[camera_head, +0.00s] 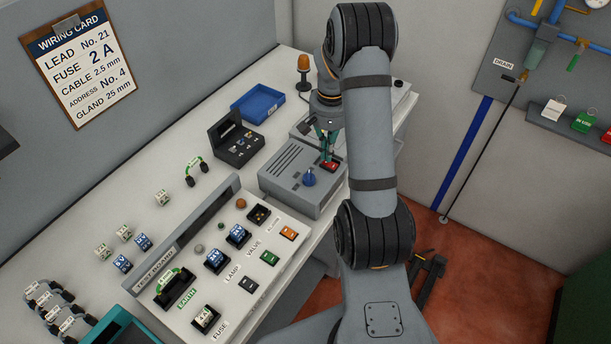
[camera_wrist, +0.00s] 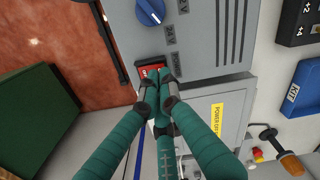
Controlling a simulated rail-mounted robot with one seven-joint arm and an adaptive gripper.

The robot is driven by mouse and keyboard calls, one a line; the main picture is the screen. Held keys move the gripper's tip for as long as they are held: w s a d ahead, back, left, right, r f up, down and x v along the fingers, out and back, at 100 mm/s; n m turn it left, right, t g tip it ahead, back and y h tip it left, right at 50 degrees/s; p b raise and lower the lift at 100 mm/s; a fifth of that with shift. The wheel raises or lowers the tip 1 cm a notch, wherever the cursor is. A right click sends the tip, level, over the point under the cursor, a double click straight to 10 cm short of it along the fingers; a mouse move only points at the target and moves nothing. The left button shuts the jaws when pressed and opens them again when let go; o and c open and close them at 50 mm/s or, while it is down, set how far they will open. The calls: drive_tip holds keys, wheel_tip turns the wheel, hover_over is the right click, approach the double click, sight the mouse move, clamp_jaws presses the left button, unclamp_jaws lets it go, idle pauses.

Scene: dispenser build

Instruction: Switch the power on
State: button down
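The grey power supply box (camera_head: 285,178) stands on the bench with a blue knob (camera_head: 309,178) and a red rocker switch (camera_head: 331,166) on its top panel. The wrist view shows the switch (camera_wrist: 145,70) in a black frame, partly covered by my fingertips, with the blue knob (camera_wrist: 150,11) beyond it. My gripper (camera_head: 328,155) points down at the switch. Its teal fingers (camera_wrist: 160,77) are drawn together with nothing between them. The tips are at the switch; I cannot tell whether they press it, nor which way the rocker is tipped.
The test board (camera_head: 270,218) with sockets and coloured switches lies in front. A black holder (camera_head: 237,150), a blue tray (camera_head: 278,97) and an amber beacon (camera_head: 304,63) stand behind. A yellow power label (camera_wrist: 217,119) is beside the box. Loose blocks lie on the bench at left.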

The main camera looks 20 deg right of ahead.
drive_tip(key=shift+r+p, duration=1.9)
drive_tip(key=shift+r, duration=1.05)
drive_tip(key=shift+f, duration=0.15)
